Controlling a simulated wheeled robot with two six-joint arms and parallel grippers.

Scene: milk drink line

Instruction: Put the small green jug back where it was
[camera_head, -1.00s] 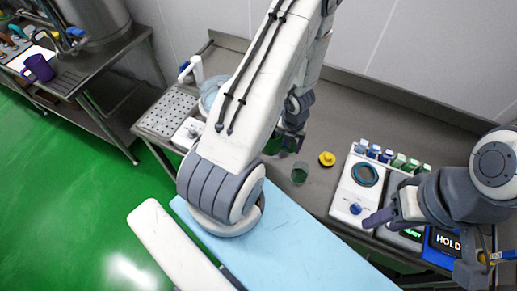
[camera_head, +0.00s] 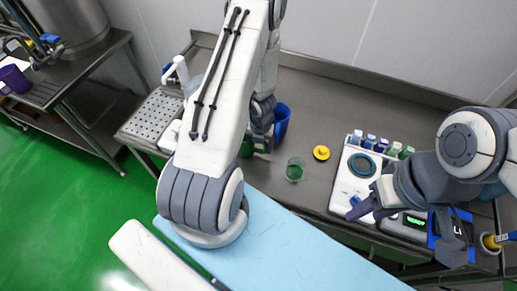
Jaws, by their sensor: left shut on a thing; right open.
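My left gripper (camera_head: 262,138) is over the back counter, left of the green-tinted glass, with its fingers partly hidden by my arm. It is shut on the small green jug (camera_head: 246,149), of which only a green patch shows beside the fingers. Whether the jug touches the counter cannot be told. A blue jug (camera_head: 283,122) stands just right of and behind the gripper. My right gripper (camera_head: 405,232) is open and empty at the right, above the front of the white scale and the machine with a green display.
The green-tinted glass (camera_head: 295,169) and a yellow knobbed object (camera_head: 321,153) stand mid-counter. A white scale (camera_head: 350,180) and several small blue- and green-topped containers (camera_head: 382,145) are to the right. A perforated drain tray (camera_head: 153,117) is at left. The rear counter is clear.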

